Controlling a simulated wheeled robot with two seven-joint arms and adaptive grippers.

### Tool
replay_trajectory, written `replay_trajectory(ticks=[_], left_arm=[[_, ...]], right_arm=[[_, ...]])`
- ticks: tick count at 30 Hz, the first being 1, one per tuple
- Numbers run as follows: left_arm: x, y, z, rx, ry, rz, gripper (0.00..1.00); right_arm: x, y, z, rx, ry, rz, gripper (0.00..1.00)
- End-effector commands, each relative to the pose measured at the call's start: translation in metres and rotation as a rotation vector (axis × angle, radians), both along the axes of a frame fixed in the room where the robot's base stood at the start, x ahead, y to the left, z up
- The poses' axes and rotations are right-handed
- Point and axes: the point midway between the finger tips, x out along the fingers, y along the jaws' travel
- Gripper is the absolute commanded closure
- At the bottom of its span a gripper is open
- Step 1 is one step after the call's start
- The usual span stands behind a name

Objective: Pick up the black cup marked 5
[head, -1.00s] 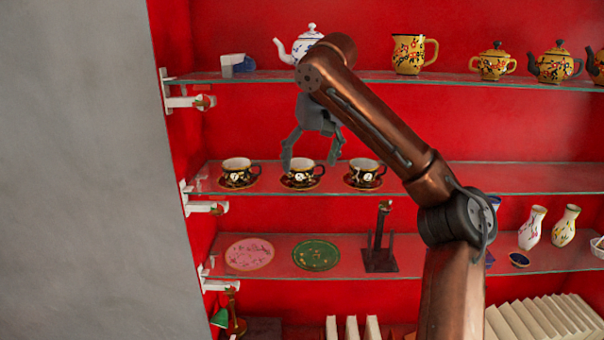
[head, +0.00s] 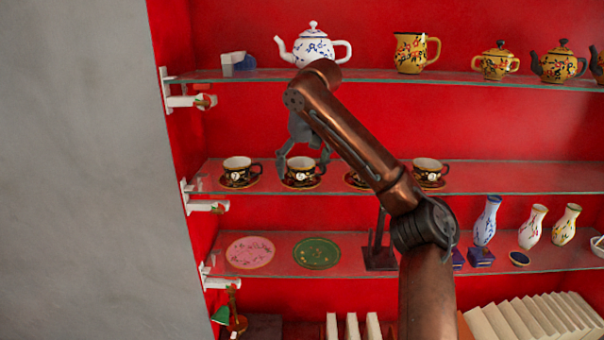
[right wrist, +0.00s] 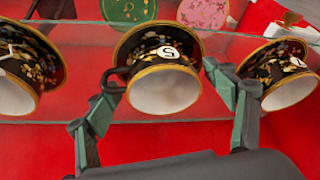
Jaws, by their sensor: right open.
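The black cup marked 5 (right wrist: 165,85) shows in the middle of the right wrist view, which is turned over, with its white inside and gold rim facing me. It sits on a dark gold-edged saucer (right wrist: 150,35). In the head view it is the second cup from the left (head: 301,172) on the middle glass shelf; its mark is too small to read there. My right gripper (right wrist: 167,82) is open, with one finger on each side of the cup; the finger at the handle side is very close to the handle. It also shows in the head view (head: 304,168). My left gripper is not in view.
Similar black cups stand on both sides, one at the left (head: 237,165) and one at the right (head: 428,166); another is mostly hidden behind my right arm. The upper glass shelf (head: 380,76) holds a white teapot (head: 313,46) above. Plates lie on the shelf below.

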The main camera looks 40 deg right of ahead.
Motion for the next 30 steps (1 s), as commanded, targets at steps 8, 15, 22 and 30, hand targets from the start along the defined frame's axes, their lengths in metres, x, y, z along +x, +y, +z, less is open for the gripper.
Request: replay_trajectory(ticks=[8, 15, 22, 30], left_arm=[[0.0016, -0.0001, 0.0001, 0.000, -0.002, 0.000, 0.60], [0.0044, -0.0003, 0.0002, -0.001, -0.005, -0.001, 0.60], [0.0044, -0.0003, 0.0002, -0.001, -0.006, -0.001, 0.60], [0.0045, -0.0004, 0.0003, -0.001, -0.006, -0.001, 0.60]], right_arm=[[0.0007, 0.0006, -0.0007, 0.000, 0.000, 0.001, 0.27], [0.0005, 0.0005, -0.0005, 0.000, 0.000, 0.001, 0.43], [0.0005, 0.0006, -0.0005, 0.000, 0.000, 0.001, 0.59], [0.0006, 0.0006, -0.0006, 0.000, 0.001, 0.001, 0.73]])
